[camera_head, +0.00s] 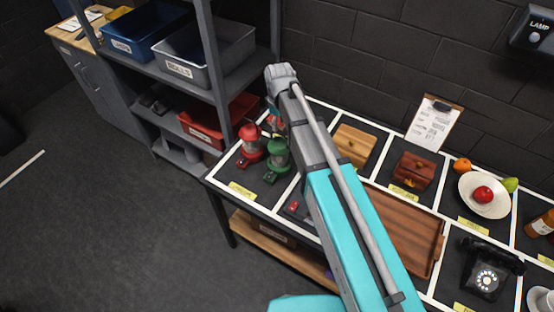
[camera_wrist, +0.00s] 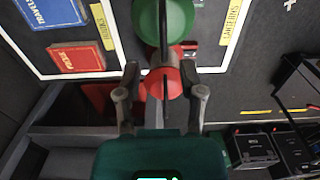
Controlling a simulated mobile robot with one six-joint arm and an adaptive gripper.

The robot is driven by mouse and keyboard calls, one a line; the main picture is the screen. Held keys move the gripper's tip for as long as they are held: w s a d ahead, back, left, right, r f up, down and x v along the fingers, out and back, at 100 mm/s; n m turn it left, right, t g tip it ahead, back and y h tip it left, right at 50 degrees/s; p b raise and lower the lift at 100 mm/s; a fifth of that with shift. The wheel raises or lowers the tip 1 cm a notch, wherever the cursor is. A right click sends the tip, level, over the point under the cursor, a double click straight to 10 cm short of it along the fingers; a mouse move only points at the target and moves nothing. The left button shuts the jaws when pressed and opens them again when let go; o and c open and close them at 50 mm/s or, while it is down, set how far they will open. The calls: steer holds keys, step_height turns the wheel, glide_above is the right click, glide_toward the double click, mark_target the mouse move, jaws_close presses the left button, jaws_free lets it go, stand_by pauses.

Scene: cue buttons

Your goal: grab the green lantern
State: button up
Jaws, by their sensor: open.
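The green lantern (camera_head: 277,160) stands upright on the table in the head view, right of and a little in front of a red lantern (camera_head: 250,140). Another red shape (camera_head: 276,124) shows behind them, partly hidden by my arm. In the wrist view the green lantern (camera_wrist: 178,20) is at the top centre, beyond my fingertips. My gripper (camera_wrist: 163,97) is open, its two fingers on either side of a red lantern top (camera_wrist: 165,82). The fingers do not appear closed on it. In the head view my arm mostly hides the gripper.
A shelf with bins (camera_head: 205,50) stands close on the left. A wooden box (camera_head: 353,145), a brown chest (camera_head: 413,170), a wooden tray (camera_head: 410,230) and a black telephone (camera_head: 487,277) lie to the right. Books (camera_wrist: 75,58) sit left of the lanterns in the wrist view.

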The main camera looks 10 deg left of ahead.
mark_target(280, 134)
steer(key=shift+f, duration=0.1)
steer(key=f+b, duration=0.3)
steer(key=shift+s+d, duration=0.2)
steer(key=shift+d, duration=0.05)
steer(key=shift+f+b, duration=1)
steer(key=shift+b, duration=0.15)
jaws_close()
